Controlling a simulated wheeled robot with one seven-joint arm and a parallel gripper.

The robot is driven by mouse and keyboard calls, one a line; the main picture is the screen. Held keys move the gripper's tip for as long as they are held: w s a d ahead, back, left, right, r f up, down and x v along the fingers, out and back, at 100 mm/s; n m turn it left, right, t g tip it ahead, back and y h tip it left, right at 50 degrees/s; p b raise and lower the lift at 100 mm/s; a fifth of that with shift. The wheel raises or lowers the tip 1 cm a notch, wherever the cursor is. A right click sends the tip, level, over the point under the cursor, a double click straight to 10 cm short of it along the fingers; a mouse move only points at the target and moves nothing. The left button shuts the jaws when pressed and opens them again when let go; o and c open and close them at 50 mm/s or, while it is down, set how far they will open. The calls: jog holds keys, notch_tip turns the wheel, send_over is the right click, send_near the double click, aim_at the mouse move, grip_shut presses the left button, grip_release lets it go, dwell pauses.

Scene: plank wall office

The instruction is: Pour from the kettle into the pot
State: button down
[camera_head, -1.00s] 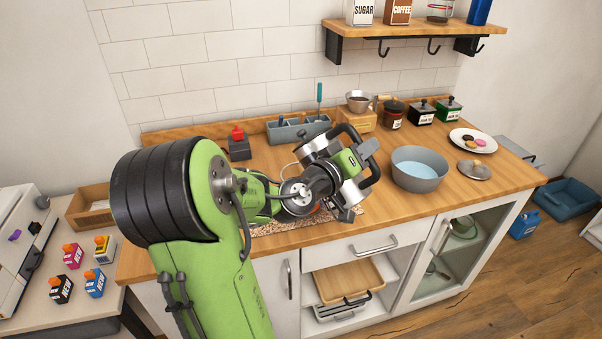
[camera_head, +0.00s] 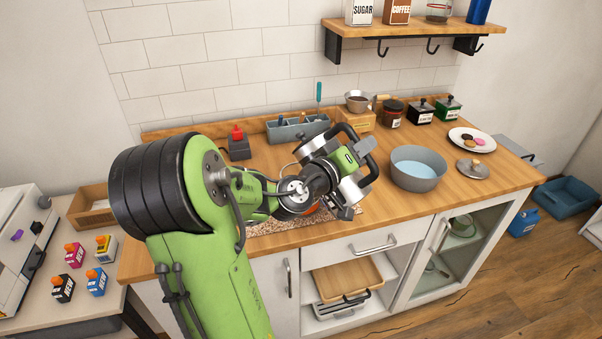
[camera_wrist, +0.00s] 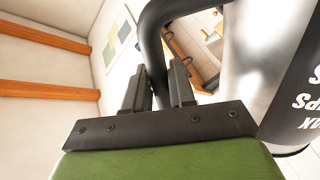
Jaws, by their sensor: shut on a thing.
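My gripper (camera_wrist: 158,78) is shut on the black curved handle of the kettle. The pot (camera_head: 431,182) is a wide grey vessel with a light blue inside, open on the counter to the right of my wrist. A round metal lid (camera_head: 474,170) lies to its right.
A small metal pan (camera_head: 357,98) sits on a wooden box behind. Dark jars (camera_head: 391,116) and a plate of cookies (camera_head: 487,138) stand at the back right. A blue-grey organiser (camera_head: 287,133) is near the wall. The shelf (camera_head: 400,35) hangs above the counter (camera_head: 400,216).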

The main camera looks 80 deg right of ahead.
jog(key=shift+w+d+r+n+p, duration=0.15)
jog(key=shift+w+r+n+p, duration=0.25)
jog(key=shift+p, duration=0.2)
dwell(0.6)
jog(key=shift+s, duration=0.1)
jog(key=shift+w+r+p, duration=0.15)
jog(key=shift+w+p, duration=0.05)
jog(key=shift+p, duration=0.1)
jog(key=shift+d+r, duration=0.1)
jog(key=shift+w+r+n+p, duration=0.15)
jog(key=shift+n+p, duration=0.15)
jog(key=shift+p, duration=0.05)
jog(key=shift+d, duration=0.1)
jog(key=shift+w+r+p, duration=0.15)
jog(key=shift+p, duration=0.15)
dwell(0.5)
dwell(0.4)
